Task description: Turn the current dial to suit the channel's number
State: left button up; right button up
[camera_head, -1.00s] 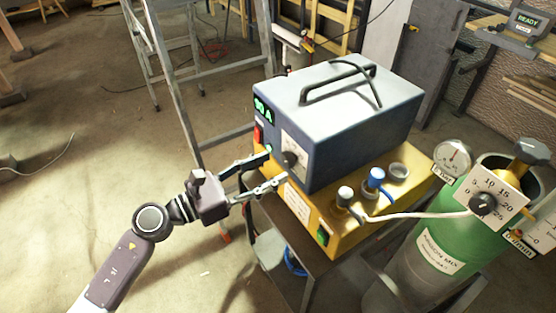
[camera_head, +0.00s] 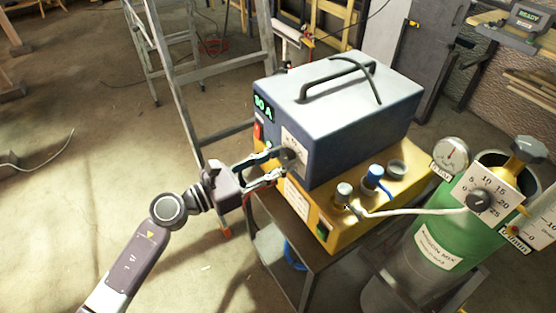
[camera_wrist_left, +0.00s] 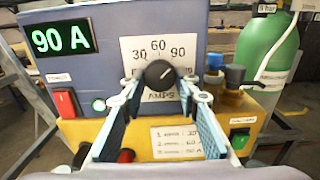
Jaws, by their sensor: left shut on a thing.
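The current dial (camera_wrist_left: 159,74) is a round black knob on a white plate marked 30, 60, 90 and AMPS, on the front of the blue welder (camera_head: 345,115). Its pale mark points up and to the right, towards 90. The green display (camera_wrist_left: 61,37) reads 90 A. My left gripper (camera_head: 285,160) is shut on the knob, its fingertips at either side in the left wrist view (camera_wrist_left: 160,88). A white card (camera_wrist_left: 180,141) below lists numbered rows, too small to read surely. My right gripper is not in view.
The welder stands on a yellow unit (camera_head: 335,230) with a blue-capped connector (camera_head: 375,174) and a white hose. A green gas cylinder (camera_head: 440,225) with gauges stands at right. A stepladder (camera_head: 205,95) stands behind on the left. The floor at left is mostly clear.

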pick_arm(q)
jog(key=n+p, duration=0.2)
jog(key=n, duration=0.1)
jog(key=shift+r, duration=0.1)
jog(key=n+p, duration=0.3)
jog(key=n, duration=0.2)
jog(key=shift+s+n, duration=0.1)
jog(key=shift+n, duration=0.2)
jog(key=n+p, duration=0.3)
jog(key=n, duration=0.2)
jog(key=shift+n+p, duration=0.9)
jog(key=shift+n, duration=1.1)
jog(key=o, duration=1.2)
jog(key=shift+c, duration=0.2)
